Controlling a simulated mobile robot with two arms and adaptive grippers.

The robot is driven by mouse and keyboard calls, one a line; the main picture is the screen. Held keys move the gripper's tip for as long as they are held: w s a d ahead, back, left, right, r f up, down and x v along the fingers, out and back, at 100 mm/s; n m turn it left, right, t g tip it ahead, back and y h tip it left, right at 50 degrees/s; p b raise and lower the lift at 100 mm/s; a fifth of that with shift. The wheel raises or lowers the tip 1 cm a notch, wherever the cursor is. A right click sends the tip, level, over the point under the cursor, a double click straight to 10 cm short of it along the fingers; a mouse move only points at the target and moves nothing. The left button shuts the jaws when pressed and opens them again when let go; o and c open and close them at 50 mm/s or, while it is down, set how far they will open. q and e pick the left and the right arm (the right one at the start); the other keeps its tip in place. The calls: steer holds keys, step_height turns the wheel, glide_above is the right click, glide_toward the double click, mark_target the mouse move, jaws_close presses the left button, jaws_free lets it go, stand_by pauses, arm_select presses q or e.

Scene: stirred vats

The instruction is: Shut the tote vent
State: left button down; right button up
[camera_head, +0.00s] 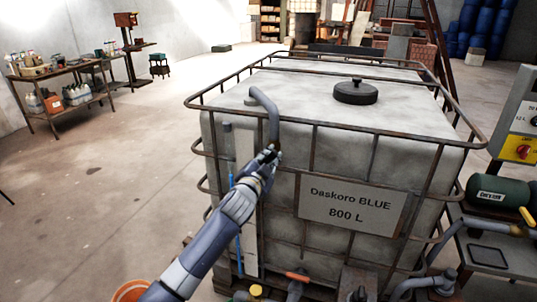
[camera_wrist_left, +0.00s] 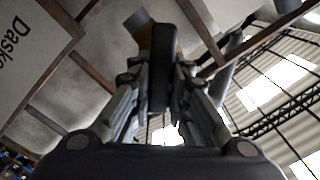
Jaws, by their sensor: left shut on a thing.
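The white caged tote (camera_head: 225,135), labelled "Daskoro BLUE 800 L", stands in front of me. A grey bent vent pipe (camera_head: 270,108) comes out of its top and hangs down over the near left edge. My left gripper (camera_head: 269,154) is at the lower end of this pipe. In the left wrist view my left gripper (camera_wrist_left: 160,85) is shut on a dark upright handle (camera_wrist_left: 160,55), with a brass-coloured part (camera_wrist_left: 179,48) just behind it. In the head view the gripper hides most of the handle. My right gripper is not in view.
Rusty cage bars (camera_head: 315,150) run close around the gripper. A black lid (camera_head: 356,91) sits on the tote's top. A control box (camera_head: 521,130) and a green motor (camera_head: 497,191) stand at the right. The floor at the left is mostly clear, up to a workbench (camera_head: 60,72).

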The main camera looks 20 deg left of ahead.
arm_select(q)
steer(key=m+p, duration=0.1)
steer(key=m, duration=0.3)
steer(key=shift+d+f+m, duration=0.1)
steer(key=shift+d+m, duration=0.05)
steer(key=shift+m, duration=0.25)
steer(key=shift+d+f+m+p, duration=0.1)
steer(key=shift+f+m+p, duration=0.15)
steer(key=shift+m, duration=0.95)
steer(key=shift+f+m+p, duration=0.1)
steer(key=shift+m+p, duration=0.25)
steer(key=shift+m, duration=0.85)
steer(key=c, duration=1.5)
jaws_free()
steer(key=shift+s, duration=0.1)
steer(key=s, duration=1.1)
steer(key=shift+s+a, duration=0.2)
steer(key=shift+s, duration=0.2)
steer(key=shift+f, duration=0.15)
